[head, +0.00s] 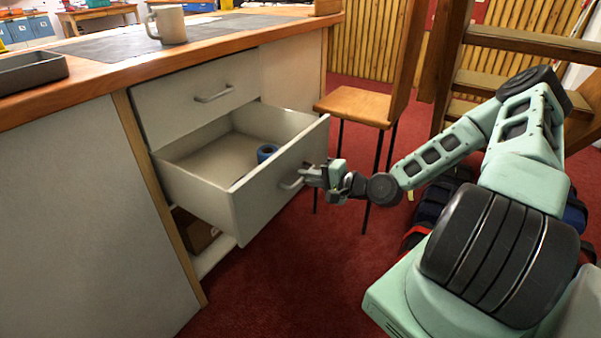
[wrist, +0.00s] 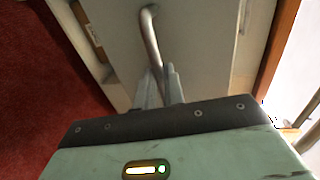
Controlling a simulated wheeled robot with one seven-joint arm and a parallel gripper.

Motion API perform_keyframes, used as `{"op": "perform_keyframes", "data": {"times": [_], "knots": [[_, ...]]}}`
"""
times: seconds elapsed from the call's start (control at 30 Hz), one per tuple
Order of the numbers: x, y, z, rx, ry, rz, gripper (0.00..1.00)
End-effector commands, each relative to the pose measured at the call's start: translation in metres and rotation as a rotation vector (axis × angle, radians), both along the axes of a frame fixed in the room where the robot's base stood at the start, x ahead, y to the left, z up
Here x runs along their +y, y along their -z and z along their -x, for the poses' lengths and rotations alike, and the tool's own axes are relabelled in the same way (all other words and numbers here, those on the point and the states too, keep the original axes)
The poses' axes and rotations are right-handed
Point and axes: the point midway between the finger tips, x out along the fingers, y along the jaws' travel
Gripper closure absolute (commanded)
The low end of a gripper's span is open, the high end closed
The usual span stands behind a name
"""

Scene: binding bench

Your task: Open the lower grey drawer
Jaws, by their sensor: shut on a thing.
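The lower grey drawer (head: 270,190) stands pulled well out of the bench in the head view. A blue roll (head: 266,152) lies inside it. Its bar handle (head: 290,183) is on the front face, and the handle (wrist: 150,35) also shows in the wrist view, running down between the fingers. My gripper (head: 308,175) is at the drawer front, shut on the handle. The gripper fingers (wrist: 160,88) show in the wrist view on either side of the bar. The fingertips' exact contact with the bar is partly hidden.
The upper drawer (head: 195,100) is shut above. A mug (head: 170,25) and a dark tray (head: 30,70) stand on the bench top (head: 110,75). A wooden chair (head: 360,105) stands close behind my gripper. Red carpet (head: 290,270) is clear in front.

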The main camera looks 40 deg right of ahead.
Motion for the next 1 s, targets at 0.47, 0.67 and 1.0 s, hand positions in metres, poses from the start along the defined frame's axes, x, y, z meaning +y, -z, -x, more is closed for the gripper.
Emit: {"op": "perform_keyframes", "data": {"times": [0.47, 0.67, 1.0], "knots": [[-0.002, 0.0, 0.002, 0.001, 0.002, 0.001, 0.7], [-0.001, 0.0, 0.002, 0.001, 0.001, 0.001, 0.68], [-0.011, -0.006, 0.026, 0.002, 0.005, 0.002, 0.68]]}}
